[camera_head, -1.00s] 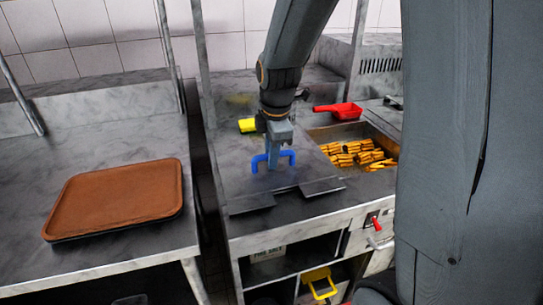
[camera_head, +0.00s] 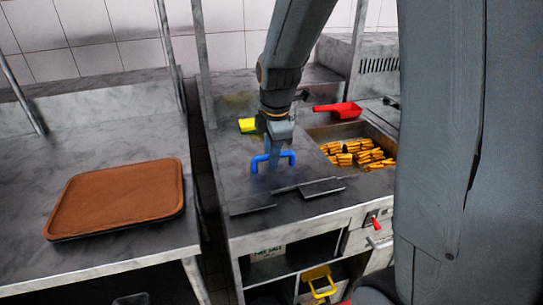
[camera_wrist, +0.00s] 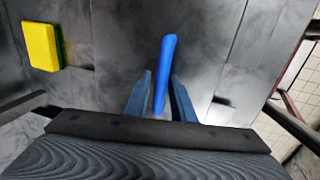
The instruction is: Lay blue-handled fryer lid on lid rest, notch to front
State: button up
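The blue handle (camera_head: 285,157) of the fryer lid stands up above the grey steel worktop left of the fryer. The grey lid plate blends into the worktop, so its outline is hard to tell. Two dark flat pieces (camera_head: 252,205) (camera_head: 322,188) lie at the front with a gap between them; I cannot tell whether they belong to the lid or the lid rest. My gripper (camera_head: 272,158) is down at the handle. In the wrist view the handle (camera_wrist: 168,55) runs between my two fingers (camera_wrist: 161,76), with narrow gaps showing beside it, so they look open around it.
The open fryer (camera_head: 378,133) with fries (camera_head: 355,152) is on the right, a red scoop (camera_head: 340,110) behind it. A yellow sponge (camera_head: 248,125) lies behind my gripper and shows in the wrist view (camera_wrist: 40,46). A brown tray (camera_head: 117,197) lies on the left counter, across a gap.

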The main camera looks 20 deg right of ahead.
jog(key=shift+o, duration=1)
